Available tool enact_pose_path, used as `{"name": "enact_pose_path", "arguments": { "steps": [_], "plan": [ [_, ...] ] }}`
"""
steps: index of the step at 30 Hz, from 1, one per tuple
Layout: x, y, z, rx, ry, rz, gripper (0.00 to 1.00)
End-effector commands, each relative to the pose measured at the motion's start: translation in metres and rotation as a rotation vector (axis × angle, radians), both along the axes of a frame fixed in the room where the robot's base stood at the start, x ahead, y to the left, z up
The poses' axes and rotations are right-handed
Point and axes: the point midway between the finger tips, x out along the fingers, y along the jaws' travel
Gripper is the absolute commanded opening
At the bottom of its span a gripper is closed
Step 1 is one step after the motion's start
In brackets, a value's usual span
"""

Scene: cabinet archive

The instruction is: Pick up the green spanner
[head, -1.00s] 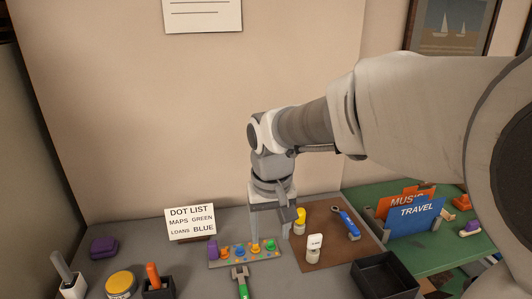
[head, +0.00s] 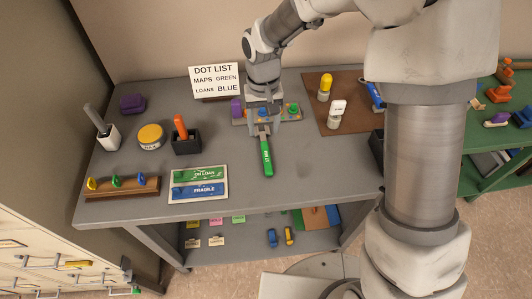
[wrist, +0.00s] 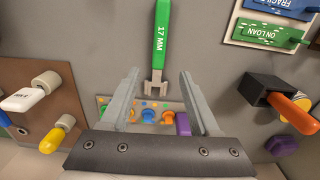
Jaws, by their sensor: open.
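The green spanner (head: 266,156) lies on the grey table, its handle towards the front edge and its grey open-ended head towards the back. In the wrist view the spanner (wrist: 161,38) reads "17 MM". My gripper (head: 262,122) is over the table at the spanner's head end. In the wrist view my gripper (wrist: 160,76) is open and empty, with the spanner's head appearing between its fingertips. I cannot tell its exact height above the spanner.
A board of coloured pegs (head: 291,115) sits just behind the spanner's head. A brown mat (head: 350,112) with stamps and a blue spanner (head: 375,95) is to the right. A black holder (head: 187,143) and label plates (head: 198,184) are left. Table around the handle is clear.

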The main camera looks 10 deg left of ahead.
Motion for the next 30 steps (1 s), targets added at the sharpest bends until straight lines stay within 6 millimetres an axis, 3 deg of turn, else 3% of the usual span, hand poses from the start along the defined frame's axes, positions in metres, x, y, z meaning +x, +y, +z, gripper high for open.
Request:
{"name": "enact_pose_path", "arguments": {
  "steps": [3, 9, 18, 27, 30],
  "plan": [
    [0.000, 0.000, -0.016, -0.001, 0.002, 0.000, 0.62],
    [0.001, 0.000, -0.028, 0.000, 0.001, 0.000, 0.62],
    [0.006, -0.001, -0.069, 0.000, 0.001, -0.001, 0.62],
    [0.006, -0.001, -0.073, 0.000, -0.001, -0.001, 0.62],
    [0.006, -0.001, -0.073, 0.000, -0.001, -0.001, 0.46]
  ]
}}
